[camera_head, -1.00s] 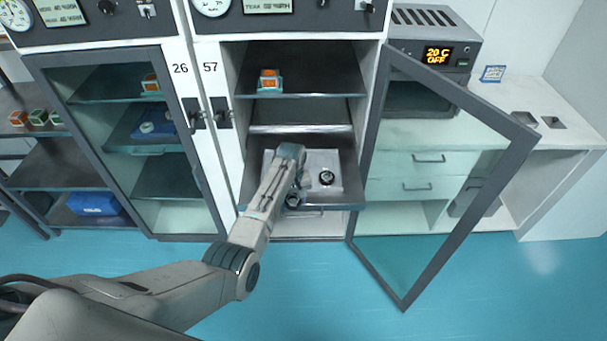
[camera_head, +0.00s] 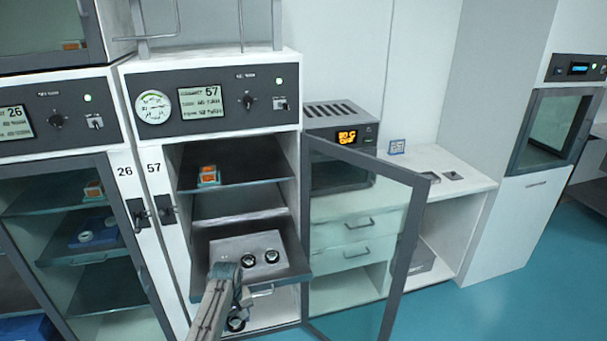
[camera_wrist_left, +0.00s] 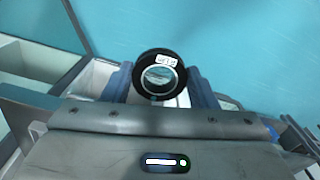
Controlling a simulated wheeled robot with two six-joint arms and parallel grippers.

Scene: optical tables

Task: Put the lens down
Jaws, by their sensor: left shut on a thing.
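My left gripper (camera_head: 238,312) is shut on a lens (camera_head: 236,324) in a dark round mount, in front of the pulled-out shelf of cabinet 57. In the left wrist view this lens (camera_wrist_left: 160,75) is a black ring with clear glass and a small white label, between the finger pads. Blue floor shows behind it. Two more dark-rimmed lenses, a left one (camera_head: 248,260) and a right one (camera_head: 271,256), sit side by side on a pale tray (camera_head: 228,246) on the pulled-out shelf. My arm covers the tray's front left part. My right gripper is not in view.
Cabinet 57's glass door (camera_head: 365,225) stands open on the right. An orange-and-white block (camera_head: 208,175) sits on the upper shelf. Cabinet 26 (camera_head: 80,240) is at the left, its door closed. A white counter (camera_head: 430,170) at the right has mostly free surface.

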